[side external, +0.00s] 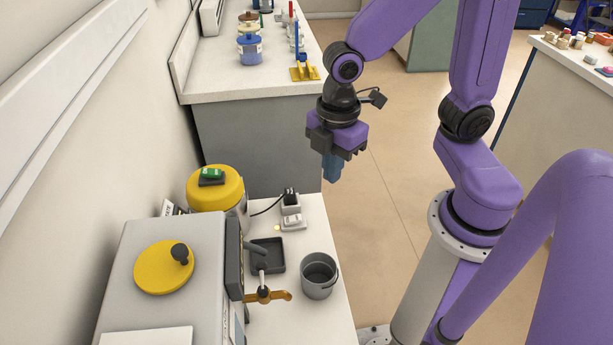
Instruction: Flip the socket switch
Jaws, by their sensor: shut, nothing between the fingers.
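The socket (291,209) is a small white block on the white counter, behind the grey bucket. A black plug with a cable sits at its far end. A pale switch shows on its near part, but its position is too small to tell. My gripper (332,172) has blue fingers pointing down. It is shut and empty, in the air to the right of the socket and above it, apart from it. It appears past the counter's right edge, over the floor.
A grey kiln (165,270) with a yellow round lid plug stands left on the counter (318,232). A yellow drum (215,188) stands behind it. A dark tray (267,256), an orange-handled lever (266,296) and a grey bucket (319,276) are near the socket.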

